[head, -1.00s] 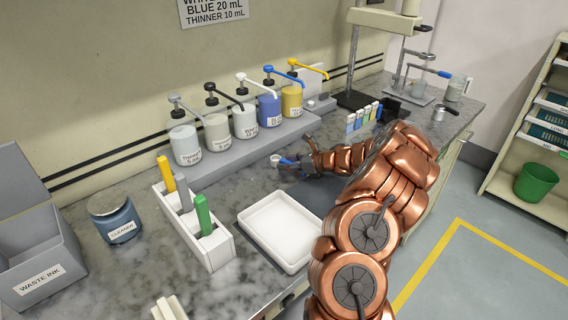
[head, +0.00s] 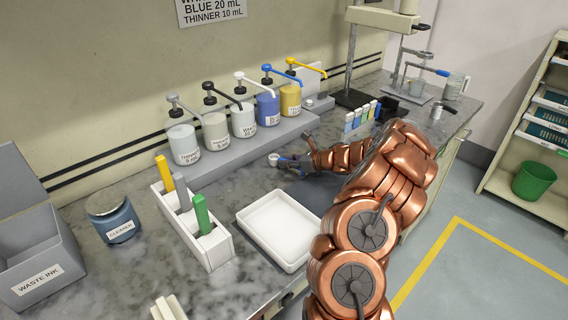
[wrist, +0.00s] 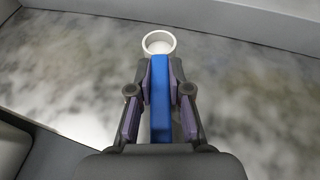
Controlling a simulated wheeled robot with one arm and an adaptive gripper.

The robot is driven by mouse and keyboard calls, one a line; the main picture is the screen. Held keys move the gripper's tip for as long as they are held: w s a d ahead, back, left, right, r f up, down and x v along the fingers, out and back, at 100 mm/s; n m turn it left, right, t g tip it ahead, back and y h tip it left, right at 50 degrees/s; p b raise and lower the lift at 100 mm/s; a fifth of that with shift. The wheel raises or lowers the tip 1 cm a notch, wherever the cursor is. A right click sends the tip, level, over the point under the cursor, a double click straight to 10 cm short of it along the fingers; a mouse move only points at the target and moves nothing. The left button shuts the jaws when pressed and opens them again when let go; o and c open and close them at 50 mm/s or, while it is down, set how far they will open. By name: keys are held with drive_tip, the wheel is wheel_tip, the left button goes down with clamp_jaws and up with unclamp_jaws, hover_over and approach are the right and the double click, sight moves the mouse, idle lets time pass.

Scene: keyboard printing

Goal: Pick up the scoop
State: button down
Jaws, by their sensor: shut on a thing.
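The scoop has a white round cup (wrist: 159,43) and a blue handle (wrist: 160,100). In the wrist view, my gripper (wrist: 160,82) is shut on the blue handle, with one finger on each side. The cup points away from the gripper, beyond the fingertips. In the head view, my gripper (head: 291,164) is over the counter in front of the pump bottles, with the scoop's cup (head: 274,159) at its left. Whether the scoop touches the counter or is just above it, I cannot tell.
Several pump bottles (head: 243,121) stand on a grey ledge behind the gripper. A white tray (head: 245,222) lies in front, and a white holder (head: 213,250) with coloured-handled tools stands left of it. A rack of small coloured items (head: 349,127) is to the right.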

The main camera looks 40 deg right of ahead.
drive_tip(key=shift+r, duration=0.1)
wheel_tip(320, 180, up, 10)
drive_tip(key=b, duration=0.3)
idle(0.3)
drive_tip(key=c, duration=1.7)
unclamp_jaws()
clamp_jaws()
